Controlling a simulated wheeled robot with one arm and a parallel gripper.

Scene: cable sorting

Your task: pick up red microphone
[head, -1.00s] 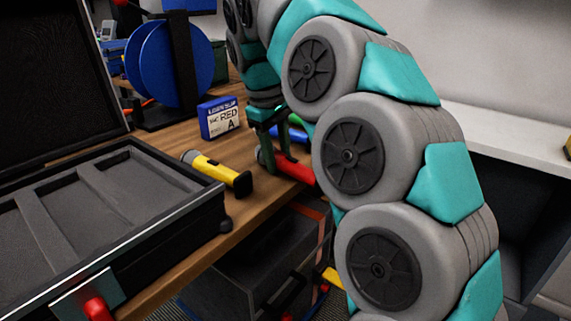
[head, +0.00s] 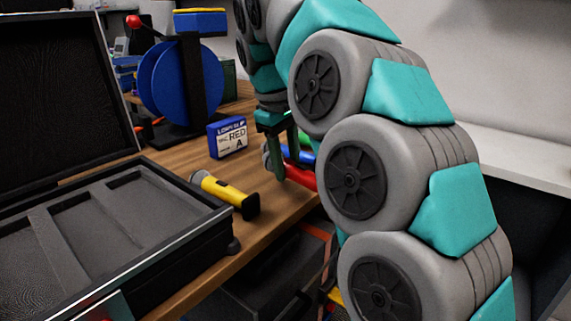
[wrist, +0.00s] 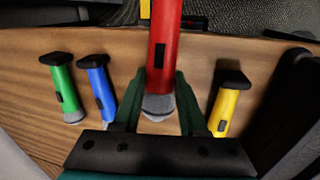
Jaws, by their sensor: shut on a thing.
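The red microphone (wrist: 164,45) lies between the two fingers of my gripper (wrist: 155,95) in the wrist view. Its grey mesh head is nearest the palm and its red handle runs away toward the table edge. My gripper is shut on it. In the head view the red microphone (head: 302,177) shows partly behind my green gripper (head: 277,150), close to the tabletop near its right edge. I cannot tell whether it touches the table.
A yellow microphone (head: 226,192) lies by the open black case (head: 150,240). Blue (wrist: 97,85) and green (wrist: 63,88) microphones lie to the left in the wrist view.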

